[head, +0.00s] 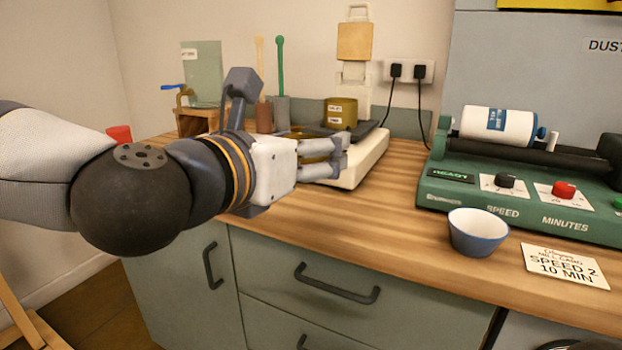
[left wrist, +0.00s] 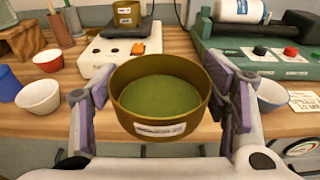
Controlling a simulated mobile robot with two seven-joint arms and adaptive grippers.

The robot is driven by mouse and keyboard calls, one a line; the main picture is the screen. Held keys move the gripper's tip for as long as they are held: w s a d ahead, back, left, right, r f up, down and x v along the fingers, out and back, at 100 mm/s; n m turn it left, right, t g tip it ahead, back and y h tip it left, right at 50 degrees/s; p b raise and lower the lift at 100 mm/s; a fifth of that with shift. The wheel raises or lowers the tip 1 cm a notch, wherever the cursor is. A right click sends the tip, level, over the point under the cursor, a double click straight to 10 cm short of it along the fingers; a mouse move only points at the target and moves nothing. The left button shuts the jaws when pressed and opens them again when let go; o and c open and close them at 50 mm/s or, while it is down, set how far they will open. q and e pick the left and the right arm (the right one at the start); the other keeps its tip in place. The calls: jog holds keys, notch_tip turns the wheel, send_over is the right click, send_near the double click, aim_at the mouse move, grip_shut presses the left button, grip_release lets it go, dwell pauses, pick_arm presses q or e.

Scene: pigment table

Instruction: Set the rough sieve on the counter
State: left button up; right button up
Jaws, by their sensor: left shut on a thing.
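My left gripper (head: 338,155) is shut on a round brass sieve (head: 312,147) with a green inside. In the left wrist view the sieve (left wrist: 160,132) sits upright between the two fingers of the gripper (left wrist: 160,100), its white label facing the camera; the label is too small to read. In the head view the fingers hide most of the sieve. It is held in front of the white sieving machine (head: 362,158), over the wooden counter (head: 370,215). Another brass sieve (head: 341,112) with labels sits on that machine. My right gripper is not in view.
A blue-and-white bowl (head: 478,235) and a speed card (head: 565,267) lie on the counter at right, before the green roller machine (head: 520,200). In the left wrist view a white bowl (left wrist: 38,97) and red bowl (left wrist: 48,60) stand at left. The middle front counter is clear.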

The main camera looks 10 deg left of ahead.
pick_arm(q)
jog(key=w+d+f, duration=0.4)
jog(key=w+d, duration=0.1)
jog(key=w, duration=0.2)
jog(key=b, duration=0.2)
send_over(358, 218)
jog(key=f, duration=0.5)
jog(key=shift+s+a, duration=0.2)
jog(key=f, duration=0.3)
jog(key=shift+w+d+f, duration=0.15)
jog(key=shift+w+f, duration=0.15)
jog(key=shift+f, duration=0.1)
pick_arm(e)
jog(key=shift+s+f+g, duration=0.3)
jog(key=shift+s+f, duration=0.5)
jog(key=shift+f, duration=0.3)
pick_arm(q)
jog(key=shift+f, duration=0.25)
jog(key=o, duration=1.1)
jog(key=shift+o, duration=0.5)
jog(key=shift+r, duration=0.1)
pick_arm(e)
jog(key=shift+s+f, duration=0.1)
